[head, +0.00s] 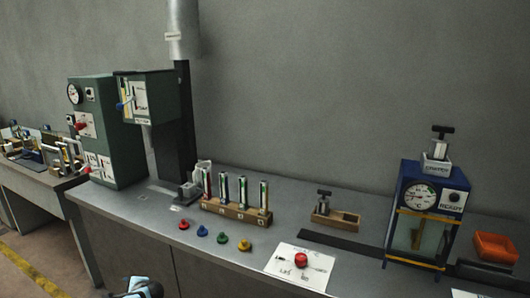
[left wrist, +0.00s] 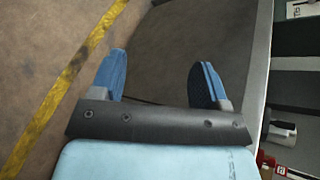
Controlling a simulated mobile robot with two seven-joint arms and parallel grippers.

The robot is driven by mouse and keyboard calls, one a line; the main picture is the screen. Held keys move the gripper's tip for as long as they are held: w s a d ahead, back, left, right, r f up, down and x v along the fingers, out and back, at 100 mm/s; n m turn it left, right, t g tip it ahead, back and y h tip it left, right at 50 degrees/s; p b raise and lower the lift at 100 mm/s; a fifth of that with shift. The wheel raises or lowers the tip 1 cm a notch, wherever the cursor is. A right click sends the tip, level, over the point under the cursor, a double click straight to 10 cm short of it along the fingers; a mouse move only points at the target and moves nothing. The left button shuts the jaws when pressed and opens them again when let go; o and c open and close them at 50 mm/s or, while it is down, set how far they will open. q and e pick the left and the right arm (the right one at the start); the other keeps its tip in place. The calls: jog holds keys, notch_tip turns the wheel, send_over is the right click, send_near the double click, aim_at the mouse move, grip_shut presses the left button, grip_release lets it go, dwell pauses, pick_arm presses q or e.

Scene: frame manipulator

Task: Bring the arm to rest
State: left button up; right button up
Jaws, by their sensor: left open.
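My left gripper (left wrist: 158,75) shows in the left wrist view with its two blue fingers spread wide apart and nothing between them. Behind the fingers are bare floor and a dark grey surface. In the head view, a small part of my left arm (head: 140,289) shows at the bottom edge, in front of the bench and low. Its fingers cannot be made out there. My right gripper is in neither view.
The grey bench (head: 130,208) runs across the head view. On it stand a green machine (head: 108,130), a wooden rack (head: 236,211) of several tubes, coloured knobs, a red button (head: 301,259), a blue gauge device (head: 432,205) and an orange tray (head: 495,248). A yellow line (head: 30,272) marks the floor.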

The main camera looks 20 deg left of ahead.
pick_arm(q)
jog(key=s+d+f+t+h, duration=0.2)
jog(key=s+d+h, duration=0.25)
jog(key=d, duration=0.55)
jog(key=s+d+f+t+h, duration=0.25)
jog(key=s+d, duration=0.25)
jog(key=d, duration=0.4)
jog(key=s+d+f+t+h, duration=0.1)
jog(key=s+d+t+h, duration=0.3)
jog(key=d, duration=0.6)
jog(key=s+d+r+n+h, duration=0.1)
jog(key=s+d+r+h, duration=0.4)
jog(key=s+d, duration=0.4)
jog(key=w+d+r+n+t, duration=0.2)
jog(key=d+n, duration=0.3)
jog(key=d, duration=0.9)
notch_tip(320, 180, up, 10)
jog(key=p, duration=1)
jog(key=shift+s+f, duration=0.2)
jog(key=shift+a, duration=0.1)
